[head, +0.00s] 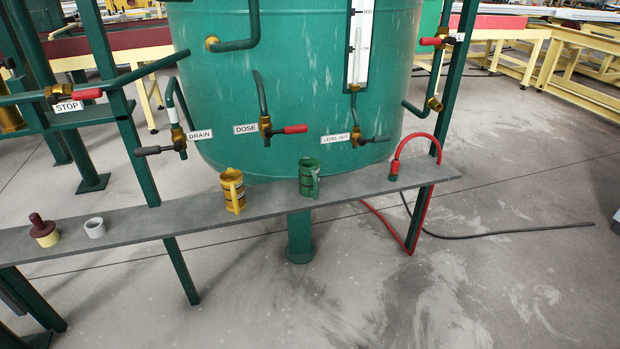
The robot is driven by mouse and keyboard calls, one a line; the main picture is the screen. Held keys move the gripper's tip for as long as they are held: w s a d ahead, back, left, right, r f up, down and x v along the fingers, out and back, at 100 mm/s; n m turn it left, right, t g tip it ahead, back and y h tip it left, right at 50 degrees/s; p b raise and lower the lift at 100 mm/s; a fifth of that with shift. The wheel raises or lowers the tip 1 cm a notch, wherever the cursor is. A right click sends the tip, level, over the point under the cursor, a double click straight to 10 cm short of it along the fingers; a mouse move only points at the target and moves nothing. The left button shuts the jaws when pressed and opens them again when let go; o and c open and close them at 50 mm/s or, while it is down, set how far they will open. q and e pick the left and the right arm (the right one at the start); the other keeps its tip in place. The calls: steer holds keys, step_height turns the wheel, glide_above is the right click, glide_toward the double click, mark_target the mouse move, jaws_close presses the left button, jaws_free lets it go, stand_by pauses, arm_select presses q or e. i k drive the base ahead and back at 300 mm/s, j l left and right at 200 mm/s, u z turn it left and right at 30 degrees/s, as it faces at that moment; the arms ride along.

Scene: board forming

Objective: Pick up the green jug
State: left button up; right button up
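The green jug (308,178) stands upright on a narrow grey shelf (265,212) in front of a large green tank (290,80). Its handle faces the viewer, slightly to the right. A yellow jug (232,190) stands upright to its left on the same shelf, apart from it. Neither of my grippers shows in the head view.
A dark-red and cream item (43,230) and a small white cup (95,227) sit at the shelf's left. A red hose (403,143) loops over its right end. Valves labelled DRAIN, DOSE (266,128) and LEVEL OUT (356,138) hang above. The shelf between the jugs is clear.

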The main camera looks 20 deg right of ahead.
mark_target(309, 168)
steer(key=i+l+z, duration=0.1)
steer(key=i+z, duration=0.3)
steer(key=i+j+z, duration=0.15)
steer(key=i+z, duration=0.2)
steer(key=i, duration=0.25)
steer(key=i+j+z, duration=0.2)
steer(key=i+z, duration=0.2)
steer(key=i, duration=0.1)
